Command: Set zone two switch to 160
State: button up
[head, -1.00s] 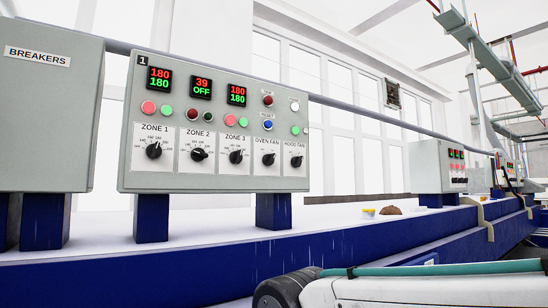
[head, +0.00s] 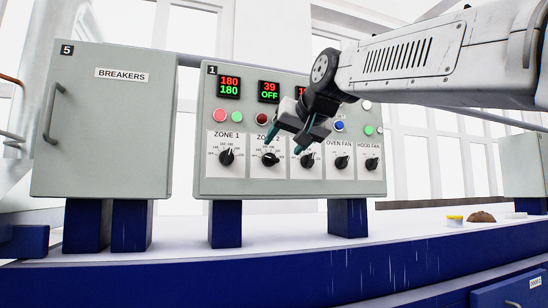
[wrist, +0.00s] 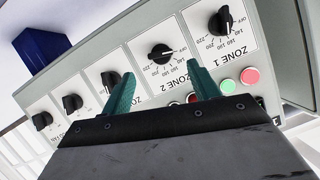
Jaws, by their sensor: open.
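The zone 2 switch (head: 270,159) is a black rotary knob on a white dial plate, on the grey control panel (head: 212,187). Its display (head: 269,91) reads 39 in red over OFF in green. My gripper (head: 285,143) is open and empty in front of the panel, covering part of the ZONE 2 label. In the wrist view, seen upside down, the zone 2 knob (wrist: 161,53) appears between and beyond the two green fingertips (wrist: 161,72). No contact with the knob shows. The exact pointer direction is hard to tell.
The zone 1 knob (head: 226,157) and zone 3 knob (head: 307,160) flank it closely. Push buttons (head: 219,116) sit above the dials. A grey breakers cabinet (head: 110,130) stands left. A yellow-lidded cup (head: 455,220) and brown lump (head: 481,217) lie on the ledge at right.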

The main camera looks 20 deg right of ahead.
aim_at(273, 157)
jog(key=x, duration=0.7)
jog(key=shift+w, duration=0.3)
jog(key=c, duration=1)
